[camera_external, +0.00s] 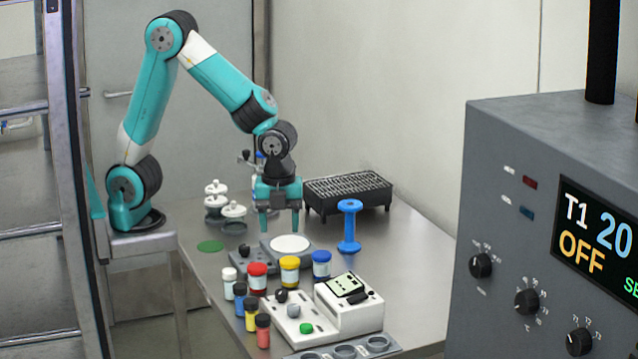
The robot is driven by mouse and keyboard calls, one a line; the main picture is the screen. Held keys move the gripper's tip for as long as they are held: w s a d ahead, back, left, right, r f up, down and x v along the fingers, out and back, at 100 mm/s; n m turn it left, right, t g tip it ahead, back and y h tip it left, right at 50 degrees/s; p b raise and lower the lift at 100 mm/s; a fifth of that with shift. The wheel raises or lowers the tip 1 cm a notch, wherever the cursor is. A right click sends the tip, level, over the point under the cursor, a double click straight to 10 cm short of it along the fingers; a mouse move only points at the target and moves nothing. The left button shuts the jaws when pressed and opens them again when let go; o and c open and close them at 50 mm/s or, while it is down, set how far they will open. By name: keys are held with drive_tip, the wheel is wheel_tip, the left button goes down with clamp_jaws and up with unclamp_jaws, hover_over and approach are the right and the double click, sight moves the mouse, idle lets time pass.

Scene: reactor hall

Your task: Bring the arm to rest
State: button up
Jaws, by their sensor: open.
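My arm, teal and black, rises from its base at the table's left end, bends at a high elbow and reaches down over the metal table (420,262). My gripper (279,226) points straight down with its two teal fingers apart. Nothing shows between them. It is above or just behind a grey device with a round white plate (290,245). From this view I cannot tell the exact height of the fingertips over it.
A black rack (348,190) and a blue spool-shaped stand (349,228) are right of my gripper. White-topped containers (216,200) and a green disc (210,246) are left. Coloured jars (289,270), small bottles (250,312) and a white instrument (345,312) stand in front. A grey control cabinet (540,130) fills the right.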

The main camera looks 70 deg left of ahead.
drive_tip(key=shift+r, duration=0.75)
drive_tip(key=w+a+r+n+t+y, duration=0.1)
drive_tip(key=w+a+r+n, duration=0.15)
drive_tip(key=a+n, duration=1.3)
drive_tip(key=s+a+r+n+y, duration=0.1)
drive_tip(key=s+a+n, duration=0.5)
drive_tip(key=a, duration=0.4)
drive_tip(key=s+a+r+n+g+y, duration=0.1)
drive_tip(key=s+a+r+n+y, duration=0.1)
drive_tip(key=s+a+n, duration=0.4)
drive_tip(key=a+n, duration=0.2)
drive_tip(key=a, duration=0.2)
drive_tip(key=shift+s+a+r, duration=0.15)
drive_tip(key=shift+r, duration=0.05)
